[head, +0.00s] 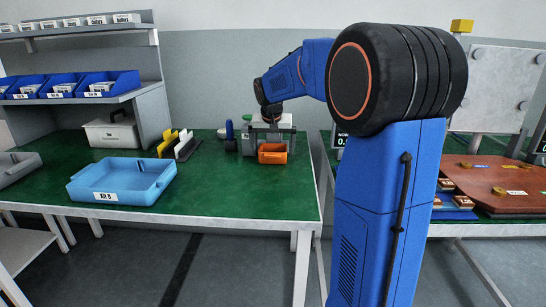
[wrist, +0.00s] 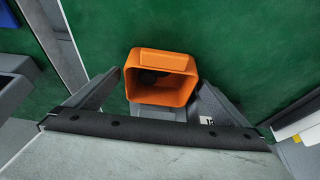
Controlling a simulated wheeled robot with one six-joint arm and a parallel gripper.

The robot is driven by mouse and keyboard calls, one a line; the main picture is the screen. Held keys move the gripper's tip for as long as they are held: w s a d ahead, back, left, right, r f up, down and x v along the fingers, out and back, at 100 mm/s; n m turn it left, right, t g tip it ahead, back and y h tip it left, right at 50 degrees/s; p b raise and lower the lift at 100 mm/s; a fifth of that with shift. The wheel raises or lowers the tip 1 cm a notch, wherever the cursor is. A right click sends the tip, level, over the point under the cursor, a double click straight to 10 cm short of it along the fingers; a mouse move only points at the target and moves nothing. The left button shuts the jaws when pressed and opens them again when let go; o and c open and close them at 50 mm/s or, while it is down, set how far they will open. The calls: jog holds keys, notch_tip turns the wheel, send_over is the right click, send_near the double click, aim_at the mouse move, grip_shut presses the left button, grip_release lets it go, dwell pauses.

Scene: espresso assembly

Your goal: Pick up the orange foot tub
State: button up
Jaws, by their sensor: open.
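The orange foot tub (head: 272,158) stands on the green worktop near its right end. In the wrist view the tub (wrist: 162,62) is seen from above, with its open top and a dark thing inside that I cannot make out. My gripper (head: 271,140) is above the tub in the head view. In the wrist view my gripper (wrist: 157,85) is open, with one grey finger on each side of the tub. I cannot tell whether the fingers touch it.
A blue tray (head: 120,182) lies to the left on the green worktop (head: 230,200). Yellow and white upright pieces (head: 170,145) and a grey bin (head: 112,132) stand behind it. A dark blue bottle-like object (head: 229,130) stands just left of my gripper. The worktop in front of the tub is clear.

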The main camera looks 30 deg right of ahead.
jog(key=shift+w+d+f, duration=0.15)
jog(key=shift+w+f, duration=0.05)
jog(key=shift+f, duration=0.5)
jog(key=c, duration=1.1)
jog(key=shift+r, duration=0.1)
